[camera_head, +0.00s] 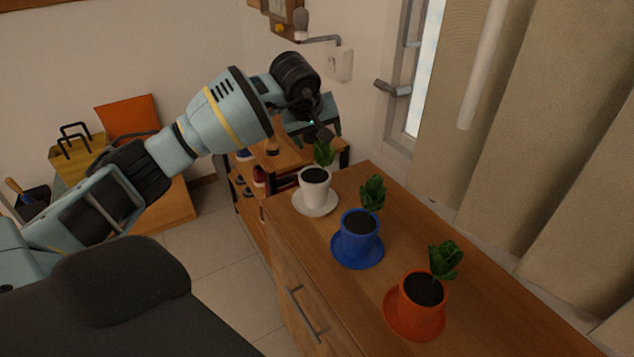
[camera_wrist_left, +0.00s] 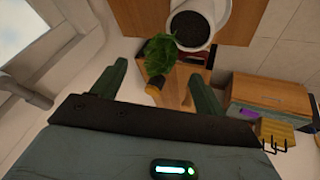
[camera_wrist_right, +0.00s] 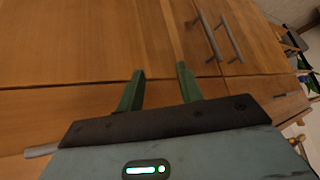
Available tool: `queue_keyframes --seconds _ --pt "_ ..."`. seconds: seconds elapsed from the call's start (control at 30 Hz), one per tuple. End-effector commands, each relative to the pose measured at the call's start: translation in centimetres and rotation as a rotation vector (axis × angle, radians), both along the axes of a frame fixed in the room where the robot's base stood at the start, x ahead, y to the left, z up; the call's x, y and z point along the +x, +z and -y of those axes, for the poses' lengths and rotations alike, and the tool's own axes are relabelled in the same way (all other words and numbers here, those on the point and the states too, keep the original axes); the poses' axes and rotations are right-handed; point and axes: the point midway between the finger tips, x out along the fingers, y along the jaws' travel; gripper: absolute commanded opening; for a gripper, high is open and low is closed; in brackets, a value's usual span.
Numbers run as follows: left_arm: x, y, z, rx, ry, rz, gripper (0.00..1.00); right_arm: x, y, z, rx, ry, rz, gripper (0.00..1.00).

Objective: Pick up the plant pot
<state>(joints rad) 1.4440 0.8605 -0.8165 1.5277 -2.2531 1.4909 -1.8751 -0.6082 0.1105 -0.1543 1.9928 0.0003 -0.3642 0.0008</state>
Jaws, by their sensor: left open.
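Three plant pots with dark soil and green leaves stand upright on saucers on a wooden cabinet. The white pot (camera_head: 314,190) is farthest, the blue pot (camera_head: 357,240) is in the middle, and the orange pot (camera_head: 421,300) is nearest. My left gripper (camera_head: 318,130) is just beyond and above the white pot, apart from its body. In the left wrist view the left gripper (camera_wrist_left: 157,72) is open and empty, with the white pot (camera_wrist_left: 198,42) ahead and its leaves (camera_wrist_left: 166,58) close to the fingers. My right gripper (camera_wrist_right: 159,70) is open and empty, facing wooden panels; it is outside the head view.
The cabinet (camera_head: 480,310) has a drawer handle (camera_head: 305,312) on its front. A window handle (camera_head: 392,88) and curtains (camera_head: 545,120) line the right side. A low wooden shelf (camera_head: 250,205) stands behind the cabinet. The tiled floor (camera_head: 215,255) is open at the left.

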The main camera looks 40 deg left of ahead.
Motion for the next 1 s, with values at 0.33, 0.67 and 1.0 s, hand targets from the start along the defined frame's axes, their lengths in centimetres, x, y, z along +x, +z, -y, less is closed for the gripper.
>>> queue_keyframes --seconds 0.33,0.67,1.0 --pt "2.1 -3.5 -0.4 -0.003 -0.001 0.000 0.73 1.3 0.8 0.0 0.002 -0.001 0.029 0.36" --pt "2.6 -4.3 -0.6 0.000 -0.001 0.002 0.73 1.2 0.7 0.0 0.001 -0.001 0.027 0.36" --pt "2.6 -4.3 -0.6 0.000 -0.001 0.002 0.35 0.3 0.5 0.0 0.001 -0.001 0.010 0.36"
